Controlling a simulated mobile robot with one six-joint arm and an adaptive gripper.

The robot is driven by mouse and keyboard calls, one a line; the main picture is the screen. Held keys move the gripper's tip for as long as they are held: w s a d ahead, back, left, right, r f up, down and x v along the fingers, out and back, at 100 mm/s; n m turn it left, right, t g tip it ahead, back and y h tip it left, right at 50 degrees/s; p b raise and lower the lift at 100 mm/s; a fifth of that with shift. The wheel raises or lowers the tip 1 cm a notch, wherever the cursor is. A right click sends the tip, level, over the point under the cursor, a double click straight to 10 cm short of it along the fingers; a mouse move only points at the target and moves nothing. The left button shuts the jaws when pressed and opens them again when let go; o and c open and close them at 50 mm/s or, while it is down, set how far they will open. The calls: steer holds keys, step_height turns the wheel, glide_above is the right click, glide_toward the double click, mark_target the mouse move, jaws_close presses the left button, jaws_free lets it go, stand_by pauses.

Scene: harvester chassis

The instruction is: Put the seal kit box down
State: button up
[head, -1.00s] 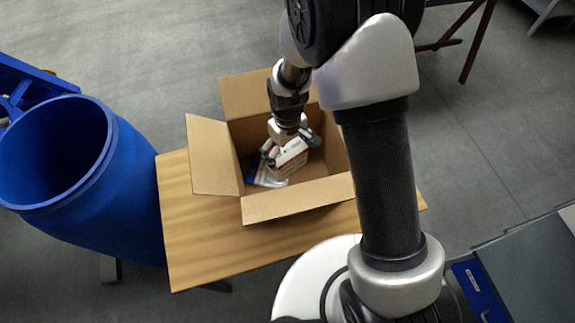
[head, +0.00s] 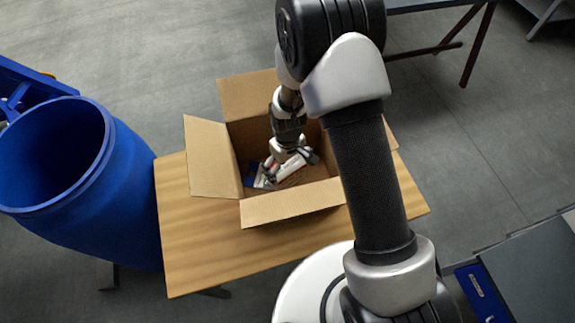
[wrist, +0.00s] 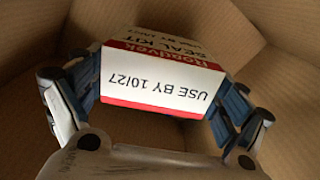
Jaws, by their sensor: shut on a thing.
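The seal kit box (wrist: 155,78) is white with red bands and reads "SEAL KIT" and "USE BY 10/27" in the wrist view. My gripper (wrist: 160,95) is shut on it, with blue-padded fingers on its two sides. In the head view the seal kit box (head: 290,170) is low inside an open cardboard box (head: 288,205), under my gripper (head: 290,160). Whether its underside touches the carton floor cannot be told. The cardboard walls (wrist: 270,75) surround it in the wrist view.
A blue and white flat packet (head: 262,180) lies in the carton, left of the seal kit box. The carton stands with flaps open on a wooden table (head: 205,240). A large blue barrel (head: 110,200) stands at the left. The table's front left part is bare.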

steer(key=shift+f+b, duration=0.3)
steer(key=shift+f, duration=0.15)
steer(key=o, duration=0.9)
steer(key=shift+r, duration=0.1)
step_height(320, 180, up, 13)
steer(key=p, duration=0.3)
steer(key=shift+r+p, duration=0.1)
steer(key=shift+p, duration=0.25)
